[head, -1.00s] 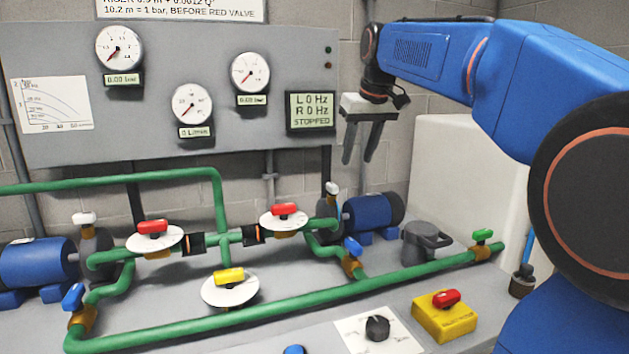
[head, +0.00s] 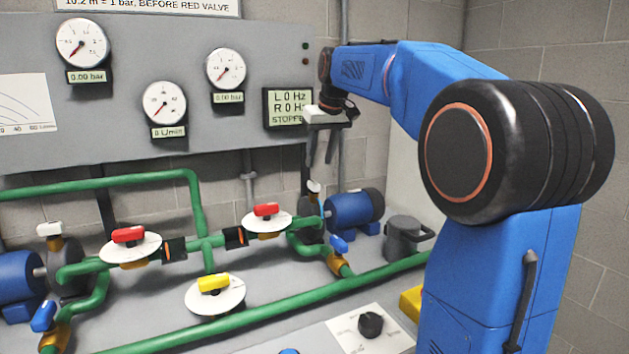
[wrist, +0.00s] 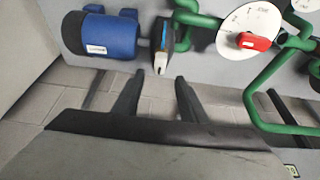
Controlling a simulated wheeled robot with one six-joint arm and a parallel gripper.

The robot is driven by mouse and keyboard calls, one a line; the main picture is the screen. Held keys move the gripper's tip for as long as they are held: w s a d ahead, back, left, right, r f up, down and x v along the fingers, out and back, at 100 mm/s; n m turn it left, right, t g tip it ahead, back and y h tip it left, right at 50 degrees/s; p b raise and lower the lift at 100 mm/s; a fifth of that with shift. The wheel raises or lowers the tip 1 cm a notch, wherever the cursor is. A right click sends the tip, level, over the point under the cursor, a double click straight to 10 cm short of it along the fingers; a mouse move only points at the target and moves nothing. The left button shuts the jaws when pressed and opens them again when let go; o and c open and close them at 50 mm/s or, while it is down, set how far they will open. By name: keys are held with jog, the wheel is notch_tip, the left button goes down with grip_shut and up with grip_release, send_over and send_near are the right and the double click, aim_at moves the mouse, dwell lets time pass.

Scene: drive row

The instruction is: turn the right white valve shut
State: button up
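The right white valve (head: 314,187) is a small white handle on top of the right dark pump, next to the right blue motor (head: 352,209). My gripper (head: 320,163) hangs above it with its two dark fingers pointing down, spread and empty. A small gap shows between the fingertips and the handle in the head view. In the wrist view the white handle (wrist: 160,71) shows between the open fingertips (wrist: 160,76). Another white valve (head: 48,229) is on the left pump.
Red valves (head: 128,235) and (head: 267,211) with white discs, a yellow valve (head: 213,283) and a blue valve (head: 338,244) sit on the green pipes. The gauge panel (head: 200,130) stands behind my gripper. A grey can (head: 402,240) is at the right.

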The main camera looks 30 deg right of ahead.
aim_at(314, 182)
jog(key=x, duration=0.8)
jog(key=shift+w+f, duration=0.15)
jog(key=shift+f, duration=0.25)
grip_shut()
